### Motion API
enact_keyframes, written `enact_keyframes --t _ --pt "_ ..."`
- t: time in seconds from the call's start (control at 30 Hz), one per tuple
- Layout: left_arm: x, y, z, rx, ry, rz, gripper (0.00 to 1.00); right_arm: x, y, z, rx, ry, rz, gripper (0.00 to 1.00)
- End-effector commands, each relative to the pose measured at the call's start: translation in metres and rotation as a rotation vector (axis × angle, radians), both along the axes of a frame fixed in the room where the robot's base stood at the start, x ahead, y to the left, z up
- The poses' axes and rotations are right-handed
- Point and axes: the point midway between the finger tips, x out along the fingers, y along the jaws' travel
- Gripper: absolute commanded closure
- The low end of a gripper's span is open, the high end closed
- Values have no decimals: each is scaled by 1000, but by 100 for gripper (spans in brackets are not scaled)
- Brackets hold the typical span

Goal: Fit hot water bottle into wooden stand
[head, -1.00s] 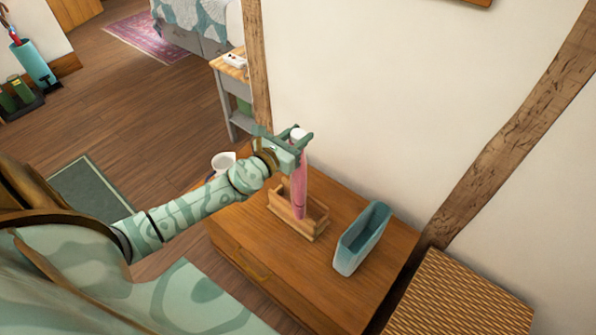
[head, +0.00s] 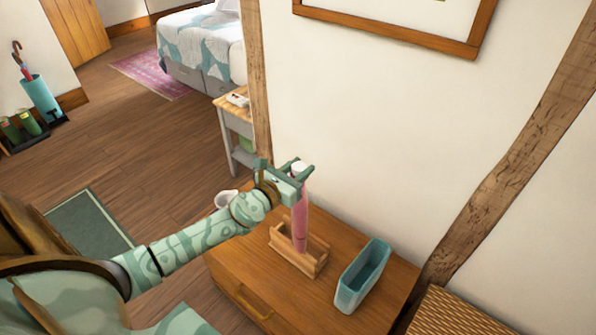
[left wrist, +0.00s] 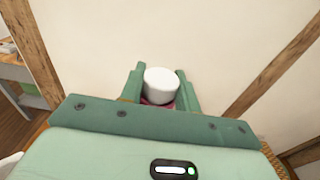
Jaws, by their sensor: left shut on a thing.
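The hot water bottle (head: 300,222) is pink with a white cap and hangs upright in my left gripper (head: 299,172). The gripper is shut on its top, just under the cap. In the left wrist view the white cap (left wrist: 161,84) shows between the two green fingers. The wooden stand (head: 311,265) is a small open rack on the chest top. The bottle's lower end appears within the stand's outline, between its rails. I cannot tell whether it touches the stand's bottom. My right gripper is not in view.
A teal open container (head: 361,276) stands right of the stand on the wooden chest (head: 240,254). A white cup (head: 226,199) is behind my left forearm. The wall (head: 400,130) rises close behind the chest. A woven-topped piece (head: 462,314) is at the lower right.

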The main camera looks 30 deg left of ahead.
Motion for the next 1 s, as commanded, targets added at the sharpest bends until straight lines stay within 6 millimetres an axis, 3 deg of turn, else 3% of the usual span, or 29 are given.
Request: enact_keyframes --t 0.03,0.43,0.8,1.0 --pt "-4 -1 12 -1 -5 -1 100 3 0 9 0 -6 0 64" --pt "-49 -16 70 0 -5 -2 100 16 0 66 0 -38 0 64" --pt "-115 -38 92 0 -2 -1 100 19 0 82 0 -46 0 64" --pt "-125 -43 101 1 -5 0 100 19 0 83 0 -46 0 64"
